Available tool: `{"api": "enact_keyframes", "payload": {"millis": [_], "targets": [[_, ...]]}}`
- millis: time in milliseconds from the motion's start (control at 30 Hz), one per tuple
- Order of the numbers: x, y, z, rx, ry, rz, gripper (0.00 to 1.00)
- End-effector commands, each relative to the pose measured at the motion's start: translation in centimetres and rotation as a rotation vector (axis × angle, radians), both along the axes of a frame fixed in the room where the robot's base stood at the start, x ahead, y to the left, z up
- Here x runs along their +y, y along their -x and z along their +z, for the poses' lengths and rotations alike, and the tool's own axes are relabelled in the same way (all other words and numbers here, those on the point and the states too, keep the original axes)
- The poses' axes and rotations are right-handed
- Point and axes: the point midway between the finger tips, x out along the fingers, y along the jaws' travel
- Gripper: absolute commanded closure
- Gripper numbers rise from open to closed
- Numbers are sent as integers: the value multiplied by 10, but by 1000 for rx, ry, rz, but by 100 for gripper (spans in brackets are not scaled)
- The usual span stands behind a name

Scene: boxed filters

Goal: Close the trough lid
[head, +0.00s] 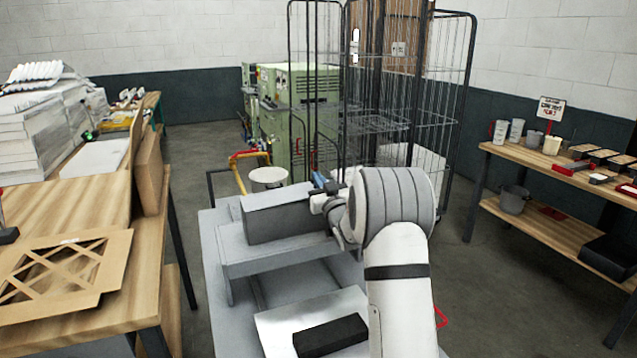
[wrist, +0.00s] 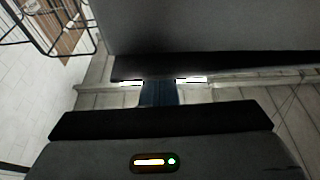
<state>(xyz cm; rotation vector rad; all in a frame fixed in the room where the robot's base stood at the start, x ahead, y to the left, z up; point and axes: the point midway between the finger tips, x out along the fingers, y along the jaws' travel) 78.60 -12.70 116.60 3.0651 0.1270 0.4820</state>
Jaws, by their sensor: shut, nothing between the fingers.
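A grey trough (head: 275,258) stands on the grey cart in the middle of the head view. A dark grey panel (head: 285,217), which looks like its lid, stands raised above it; the exact lid angle is hard to tell. My gripper (head: 320,181) is at the panel's upper right end, partly hidden by my wrist. In the wrist view my gripper (wrist: 158,85) shows shut blue fingers with nothing between them. They reach to the dark lower edge of a broad grey surface (wrist: 205,28), probably the lid. Whether they touch it is unclear.
A black block on a white plate (head: 275,327) lies at the cart's near end. A wire cage trolley (head: 455,100) stands close behind my arm. A wooden bench (head: 60,210) is left, a shelf table (head: 545,160) right. Floor between cart and right table is clear.

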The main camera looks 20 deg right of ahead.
Motion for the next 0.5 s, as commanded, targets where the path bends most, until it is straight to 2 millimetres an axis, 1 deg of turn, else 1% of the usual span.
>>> {"api": "enact_keyframes", "payload": {"millis": [33,133,500], "targets": [[-1,0,-11,-1,1,0,100],[-3,0,-19,0,1,0,100],[-4,0,-22,9,-1,-2,100]]}}
